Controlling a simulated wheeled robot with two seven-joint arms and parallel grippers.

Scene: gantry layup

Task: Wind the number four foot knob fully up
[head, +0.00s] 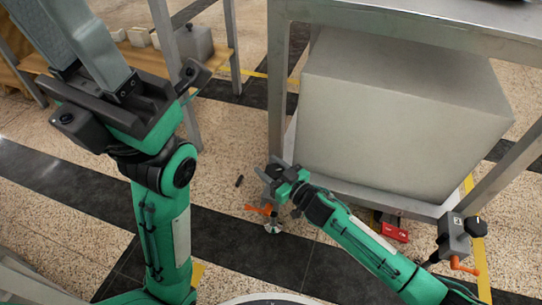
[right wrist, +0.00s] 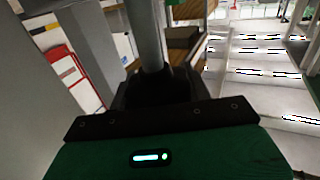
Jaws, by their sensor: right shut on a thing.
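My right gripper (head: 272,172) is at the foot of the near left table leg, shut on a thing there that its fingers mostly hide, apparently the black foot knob. An orange handle (head: 258,210) and a round silver foot (head: 273,228) show just below it. No number can be read on this foot. In the right wrist view a dark block (right wrist: 158,88) sits in front of the palm, with the grey leg (right wrist: 146,35) rising behind it. My left gripper (head: 95,60) is raised at the upper left, its grey fingers side by side and empty.
A foot unit marked 2 (head: 452,240) with a black knob and orange handle is at the right leg. A large grey box (head: 400,120) fills the space under the table (head: 420,28). A red object (head: 394,230) lies on the floor. Floor left of the leg is mostly clear.

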